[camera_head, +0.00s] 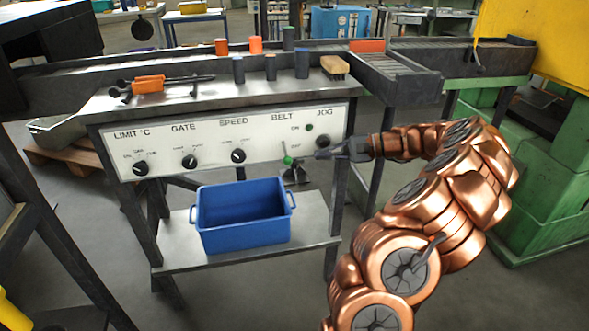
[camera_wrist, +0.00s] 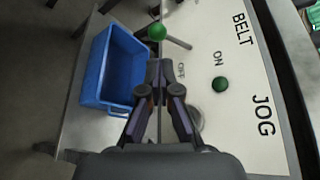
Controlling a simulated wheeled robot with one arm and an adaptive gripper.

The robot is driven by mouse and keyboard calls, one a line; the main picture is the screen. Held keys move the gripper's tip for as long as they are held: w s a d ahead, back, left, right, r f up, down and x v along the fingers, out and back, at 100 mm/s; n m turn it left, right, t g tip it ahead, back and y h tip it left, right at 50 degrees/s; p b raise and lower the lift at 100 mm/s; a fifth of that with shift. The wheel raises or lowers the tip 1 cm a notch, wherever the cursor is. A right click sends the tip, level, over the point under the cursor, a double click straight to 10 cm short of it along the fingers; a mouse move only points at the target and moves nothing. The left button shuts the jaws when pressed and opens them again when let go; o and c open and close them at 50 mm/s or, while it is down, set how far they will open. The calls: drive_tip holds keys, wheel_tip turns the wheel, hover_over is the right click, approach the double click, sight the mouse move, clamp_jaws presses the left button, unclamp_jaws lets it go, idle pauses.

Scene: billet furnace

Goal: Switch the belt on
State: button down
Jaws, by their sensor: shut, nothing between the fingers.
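The white control panel (camera_head: 222,147) has a BELT lever with a green ball knob (camera_head: 288,160). The lever tilts downward, its knob by the OFF marking and below the ON marking. In the wrist view, the green knob (camera_wrist: 157,32) and its thin stem (camera_wrist: 178,42) stand just beyond my fingertips. My gripper (camera_head: 320,154) is shut and empty, pointing left just right of the knob. The shut fingertips (camera_wrist: 160,70) appear apart from the knob by a small gap. A green lamp (camera_wrist: 220,84) sits beside the ON marking. My fingers partly hide the JOG knob (camera_wrist: 196,115).
A blue bin (camera_head: 243,217) stands on the shelf under the panel. LIMIT, GATE and SPEED knobs (camera_head: 238,156) lie to the left. Tongs with orange grips (camera_head: 149,84), dark cylinders (camera_head: 302,64) and a brush (camera_head: 334,65) are on the top. Green blocks (camera_head: 540,170) stand right.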

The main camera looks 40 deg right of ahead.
sight(286, 153)
drive_tip(key=shift+s+d+f+m+t, duration=0.15)
drive_tip(key=shift+d+f, duration=0.1)
drive_tip(key=shift+d, duration=0.2)
drive_tip(key=shift+s+d+f+m+t, duration=0.1)
drive_tip(key=shift+d+f+m+t, duration=0.1)
drive_tip(key=shift+d, duration=0.25)
drive_tip(key=shift+w, duration=0.1)
drive_tip(key=b+x, duration=0.1)
drive_tip(key=x, duration=0.9)
drive_tip(key=shift+f, duration=0.1)
drive_tip(key=shift+p, duration=0.4)
